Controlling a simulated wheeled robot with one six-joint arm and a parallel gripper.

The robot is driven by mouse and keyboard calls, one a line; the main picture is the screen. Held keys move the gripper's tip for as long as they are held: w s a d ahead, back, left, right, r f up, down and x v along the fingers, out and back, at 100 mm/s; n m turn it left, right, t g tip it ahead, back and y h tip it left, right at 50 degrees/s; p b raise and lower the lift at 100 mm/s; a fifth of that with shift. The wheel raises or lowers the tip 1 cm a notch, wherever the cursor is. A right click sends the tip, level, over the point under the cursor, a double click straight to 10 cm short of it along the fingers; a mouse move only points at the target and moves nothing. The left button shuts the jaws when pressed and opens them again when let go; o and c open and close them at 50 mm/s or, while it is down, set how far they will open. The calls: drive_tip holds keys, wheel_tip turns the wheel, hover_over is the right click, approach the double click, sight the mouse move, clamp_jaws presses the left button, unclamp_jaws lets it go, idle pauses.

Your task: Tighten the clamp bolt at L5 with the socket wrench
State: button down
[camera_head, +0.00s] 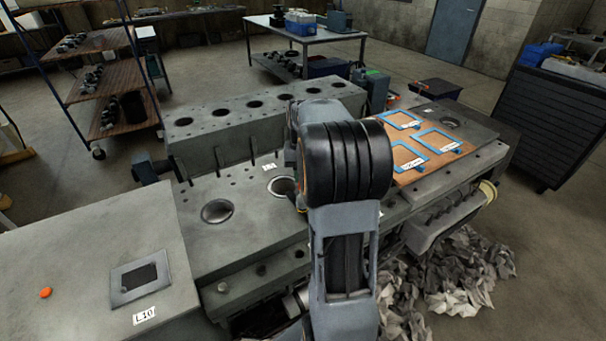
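A large grey engine block (235,237) fills the middle of the view, with round bores in its top face. One bore (217,211) is open to the left of my arm, and another (281,186) is partly covered by the arm. A small white label (268,167) stands on the block, too small to read. I cannot make out a label L5, its clamp bolt or the socket wrench. My arm rises from the bottom centre and hides part of the block. My gripper is not visible.
A grey box top with a label L10 (144,315) and an orange knob (45,292) lies at the lower left. Blue frames (438,140) lie on an orange board at the right. Crumpled pale rags (465,290) cover the floor below. A shelf rack (100,85) stands at upper left.

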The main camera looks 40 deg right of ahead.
drive_tip(key=shift+f+b, duration=0.4)
drive_tip(key=shift+f, duration=0.25)
drive_tip(key=shift+r+m, duration=0.1)
drive_tip(key=shift+m, duration=0.3)
drive_tip(key=m, duration=0.5)
drive_tip(key=shift+t, duration=0.3)
drive_tip(key=m, duration=0.3)
drive_tip(key=shift+m+t+y, duration=0.3)
drive_tip(key=shift+m, duration=0.1)
drive_tip(key=m, duration=0.3)
drive_tip(key=shift+m, duration=0.3)
drive_tip(key=m+t, duration=0.1)
drive_tip(key=m, duration=0.5)
drive_tip(key=shift+m, duration=0.3)
drive_tip(key=m+h, duration=0.1)
drive_tip(key=m, duration=0.5)
drive_tip(key=shift+w, duration=0.1)
drive_tip(key=shift+n, duration=0.3)
drive_tip(key=c, duration=1.6)
unclamp_jaws()
drive_tip(key=shift+c, duration=0.2)
clamp_jaws()
